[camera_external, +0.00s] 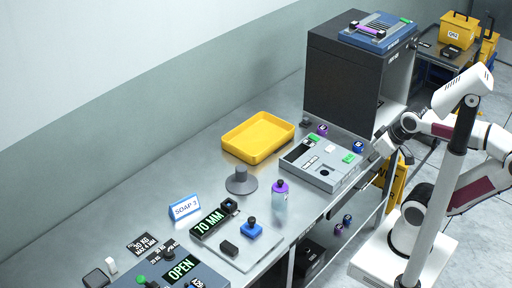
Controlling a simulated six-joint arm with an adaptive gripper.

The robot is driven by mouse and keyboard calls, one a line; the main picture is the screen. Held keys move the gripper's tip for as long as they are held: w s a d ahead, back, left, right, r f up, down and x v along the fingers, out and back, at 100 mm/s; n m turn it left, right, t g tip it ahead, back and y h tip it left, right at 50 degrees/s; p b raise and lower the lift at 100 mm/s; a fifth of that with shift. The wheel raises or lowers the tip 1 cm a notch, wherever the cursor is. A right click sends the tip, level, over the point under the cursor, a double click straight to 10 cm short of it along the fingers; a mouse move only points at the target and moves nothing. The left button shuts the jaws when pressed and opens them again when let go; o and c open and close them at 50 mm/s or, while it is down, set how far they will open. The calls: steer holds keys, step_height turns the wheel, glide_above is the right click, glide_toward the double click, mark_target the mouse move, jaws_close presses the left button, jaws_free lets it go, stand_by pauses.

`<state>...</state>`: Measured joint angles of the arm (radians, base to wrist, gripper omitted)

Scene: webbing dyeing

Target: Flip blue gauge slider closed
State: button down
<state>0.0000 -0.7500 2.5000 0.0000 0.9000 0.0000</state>
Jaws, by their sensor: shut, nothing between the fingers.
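The blue gauge slider (250,231) is a small blue block with a dark round knob on top. It sits on a light grey gauge plate (236,252) on the bench, in front of a black display (213,221) reading "70 MM" in green. My gripper (373,156) is small and dark at the end of the white arm, beside the right end of the grey control box. It is shut and empty, well to the right of and behind the slider. Its fingertips are hard to make out.
A yellow tray (259,137) and grey control box (325,163) lie farther back. A blue panel (180,274) reading "OPEN" is at front left. A dark cabinet (340,85) stands at the back.

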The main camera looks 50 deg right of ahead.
steer(key=shift+f, duration=0.15)
steer(key=w+a+f+m+g+y, duration=0.5)
steer(key=w+a+f+m+y, duration=0.1)
steer(key=w+a+f+m, duration=0.4)
steer(key=w+a+m+t+y, duration=0.1)
steer(key=w+a+m, duration=0.3)
steer(key=w+m, duration=0.5)
steer(key=shift+w+a+r+m+t+y, duration=0.2)
steer(key=shift+m+t+y, duration=0.2)
steer(key=shift+m+y, duration=0.5)
steer(key=shift+f, duration=0.15)
stand_by(0.5)
